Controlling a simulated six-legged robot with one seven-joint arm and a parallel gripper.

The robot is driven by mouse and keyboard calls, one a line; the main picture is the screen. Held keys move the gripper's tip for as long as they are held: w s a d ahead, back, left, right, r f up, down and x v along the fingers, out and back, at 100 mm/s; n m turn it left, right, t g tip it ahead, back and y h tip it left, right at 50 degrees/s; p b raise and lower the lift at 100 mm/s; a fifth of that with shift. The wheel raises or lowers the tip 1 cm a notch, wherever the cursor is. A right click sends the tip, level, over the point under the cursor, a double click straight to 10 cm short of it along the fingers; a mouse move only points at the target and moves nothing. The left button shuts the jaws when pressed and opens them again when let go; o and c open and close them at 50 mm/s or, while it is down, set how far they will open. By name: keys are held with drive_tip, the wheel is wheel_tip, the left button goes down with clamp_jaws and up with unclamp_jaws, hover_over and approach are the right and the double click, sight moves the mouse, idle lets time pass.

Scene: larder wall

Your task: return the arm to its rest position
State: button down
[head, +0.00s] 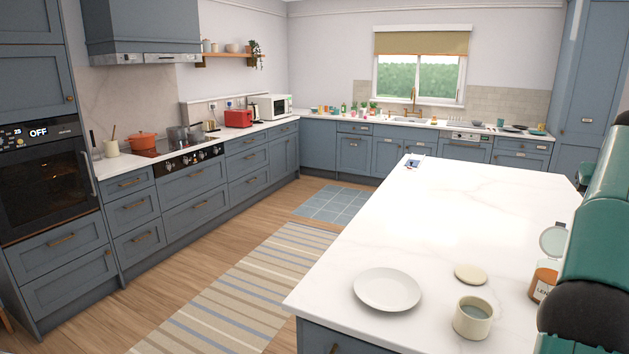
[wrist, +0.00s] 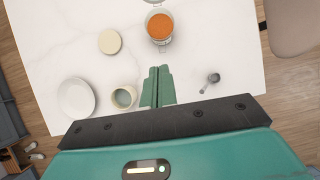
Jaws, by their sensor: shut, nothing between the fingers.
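My gripper (wrist: 159,72) shows in the wrist view with its two green fingers together and nothing between them. It points down over the white island worktop (wrist: 50,45). A glass jar (wrist: 160,28) of orange contents stands just beyond the fingertips in that view, apart from them. My green arm fills the right edge of the head view, and the gripper's fingers are hidden or out of frame there.
On the island (head: 455,200) are a white plate (head: 387,289), a cream mug (head: 473,318), a round cream lid (head: 471,274) and the labelled jar (head: 543,282) with its lid raised. A small grey utensil (wrist: 211,79) lies right of the fingers. The island's far part is mostly clear.

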drive_tip(key=s+a+n+t+y, duration=0.15)
drive_tip(key=s+a+n, duration=0.25)
drive_tip(key=a+n, duration=0.9)
drive_tip(key=s+a+n+y, duration=0.3)
drive_tip(key=a+n, duration=0.5)
drive_tip(key=a, duration=0.8)
drive_tip(key=s+a+f+n, duration=0.8)
drive_tip(key=s+a+n, duration=0.1)
drive_tip(key=a+n, duration=0.1)
drive_tip(key=s+a+f+n+h, duration=0.1)
drive_tip(key=s+a+f+n, duration=0.7)
drive_tip(key=a+n, duration=0.3)
drive_tip(key=shift+s+f+n, duration=0.3)
drive_tip(key=shift+s+f, duration=0.1)
drive_tip(key=shift+s, duration=0.1)
drive_tip(key=shift+s+d+g, duration=0.1)
drive_tip(key=shift+g, duration=0.15)
